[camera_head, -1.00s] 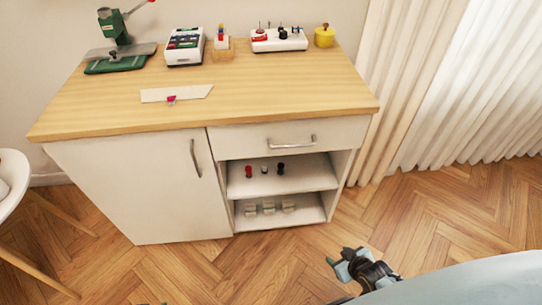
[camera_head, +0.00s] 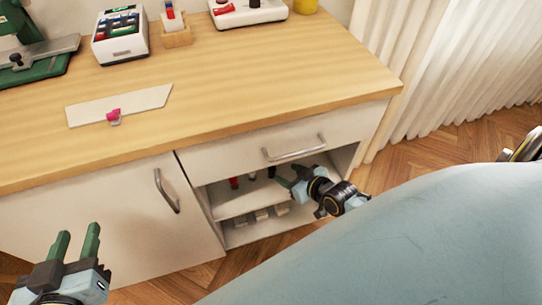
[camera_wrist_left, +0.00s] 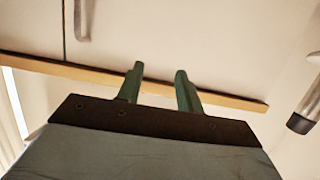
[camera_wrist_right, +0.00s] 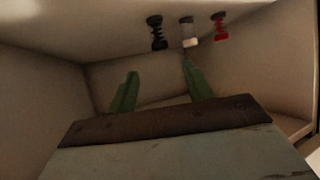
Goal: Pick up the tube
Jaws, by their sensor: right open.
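Three small upright items stand on the upper open shelf (camera_head: 232,206): a red one (camera_head: 234,183), a pale one (camera_head: 252,177) and a black one (camera_head: 271,172). In the right wrist view the black item (camera_wrist_right: 156,32) has a ribbed body, the pale item (camera_wrist_right: 188,30) looks like a small clear and white tube, and the red item (camera_wrist_right: 220,27) is at right. My right gripper (camera_head: 287,182) is open and empty at the shelf opening, close to the black item but apart from it. My left gripper (camera_head: 78,237) is open and empty before the cabinet door.
The drawer (camera_head: 285,140) with its metal handle is above the opening. Pale blocks (camera_head: 262,215) sit on the lower shelf. The wooden top (camera_head: 220,90) holds a white strip (camera_head: 145,101) with a pink-topped item (camera_head: 114,115), a box (camera_head: 120,38) and a green machine (camera_head: 25,40).

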